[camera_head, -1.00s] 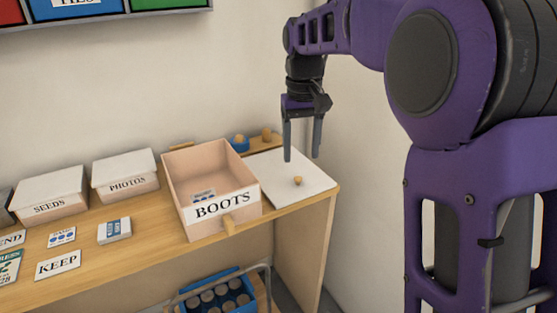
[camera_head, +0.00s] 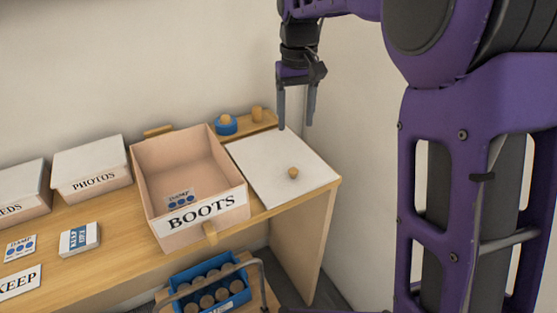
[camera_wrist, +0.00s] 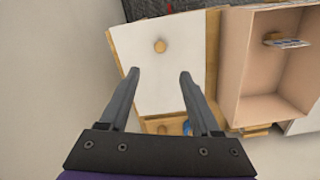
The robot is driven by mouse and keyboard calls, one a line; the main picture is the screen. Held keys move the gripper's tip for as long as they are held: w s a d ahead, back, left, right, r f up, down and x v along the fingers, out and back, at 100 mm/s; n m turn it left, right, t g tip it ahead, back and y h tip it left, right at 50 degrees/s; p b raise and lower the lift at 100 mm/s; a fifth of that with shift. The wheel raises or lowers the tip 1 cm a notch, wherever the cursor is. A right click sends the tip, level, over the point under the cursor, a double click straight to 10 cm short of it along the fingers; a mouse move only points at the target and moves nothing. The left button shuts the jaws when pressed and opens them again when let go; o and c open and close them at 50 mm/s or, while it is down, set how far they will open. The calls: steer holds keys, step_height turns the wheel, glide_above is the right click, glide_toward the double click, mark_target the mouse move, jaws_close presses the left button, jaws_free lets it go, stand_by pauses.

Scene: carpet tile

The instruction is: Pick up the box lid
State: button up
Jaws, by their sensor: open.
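The box lid (camera_head: 268,178) is a flat white panel with a small round wooden knob (camera_head: 293,173). It lies on the right end of the wooden shelf, right of the open BOOTS box (camera_head: 183,226). In the wrist view the lid (camera_wrist: 150,92) lies beyond my fingertips, with its knob (camera_wrist: 160,46) ahead of the gap between them. My gripper (camera_head: 296,127) is open and empty, pointing down above the lid's back part. The fingers look apart from the lid.
The PHOTOS box (camera_head: 92,165) stands left of the BOOTS box. A blue item and a wooden peg (camera_head: 257,114) sit on a small wooden tray behind the lid. A wall is close on the right. A blue crate (camera_head: 210,284) of several round-topped items is below the shelf front.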

mark_target(293, 170)
step_height(293, 170, down, 15)
steer(key=shift+r+b, duration=0.2)
steer(key=shift+b, duration=0.75)
steer(key=shift+c, duration=0.3)
jaws_close()
